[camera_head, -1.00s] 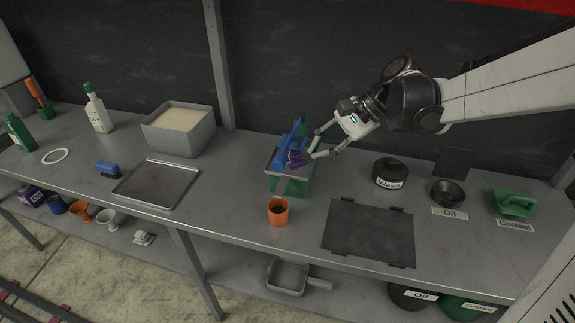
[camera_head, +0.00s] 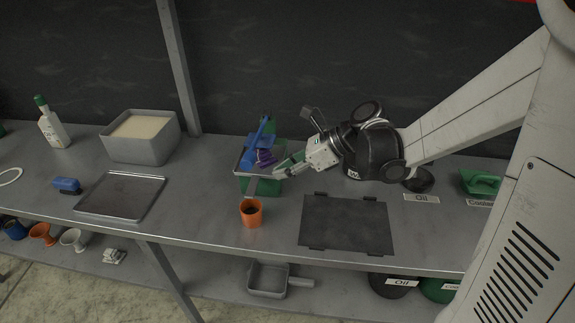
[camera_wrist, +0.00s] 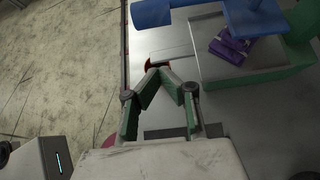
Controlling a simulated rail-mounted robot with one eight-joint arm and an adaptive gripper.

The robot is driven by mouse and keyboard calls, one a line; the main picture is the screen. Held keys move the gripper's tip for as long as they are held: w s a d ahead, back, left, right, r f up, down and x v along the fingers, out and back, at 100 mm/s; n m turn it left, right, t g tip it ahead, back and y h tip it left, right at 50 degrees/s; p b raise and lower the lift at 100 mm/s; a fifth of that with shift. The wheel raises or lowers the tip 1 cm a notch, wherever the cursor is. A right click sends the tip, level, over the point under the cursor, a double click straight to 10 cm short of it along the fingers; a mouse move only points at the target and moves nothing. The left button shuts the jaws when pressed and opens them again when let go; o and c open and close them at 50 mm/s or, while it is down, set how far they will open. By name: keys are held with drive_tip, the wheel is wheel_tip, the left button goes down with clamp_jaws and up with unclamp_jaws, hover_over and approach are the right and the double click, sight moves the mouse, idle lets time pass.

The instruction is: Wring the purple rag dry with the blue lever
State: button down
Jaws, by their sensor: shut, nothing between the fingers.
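The wringer's green base (camera_head: 266,187) stands on the bench with a metal tray on top. Its blue lever (camera_head: 264,134) rises above the tray. The purple rag (camera_head: 265,157) lies bunched beside the lever; it also shows in the wrist view (camera_wrist: 231,46) on the tray, partly under the blue lever (camera_wrist: 258,18). My gripper (camera_head: 279,174) is just right of the wringer, low by its front right side. In the wrist view my gripper (camera_wrist: 162,71) has its fingertips together and empty, apart from the rag. Whether it touches the wringer I cannot tell.
An orange cup (camera_head: 250,213) stands in front of the wringer. A dark flat plate (camera_head: 346,224) lies to the right. A metal tray (camera_head: 119,196), a blue-handled tool (camera_head: 66,185) and a grey sand-coloured bin (camera_head: 141,150) are at left. Bench between tray and wringer is clear.

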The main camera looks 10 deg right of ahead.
drive_tip(key=shift+w+a+r+p, duration=0.1)
drive_tip(key=shift+w+a+p, duration=0.2)
drive_tip(key=shift+a, duration=0.6)
drive_tip(key=shift+w+a+f+p, duration=0.15)
drive_tip(key=shift+w+a, duration=0.25)
drive_tip(key=shift+a, duration=0.55)
drive_tip(key=shift+w+a+r+p, duration=0.15)
drive_tip(key=shift+w+a+p, duration=0.2)
drive_tip(key=shift+a, duration=0.55)
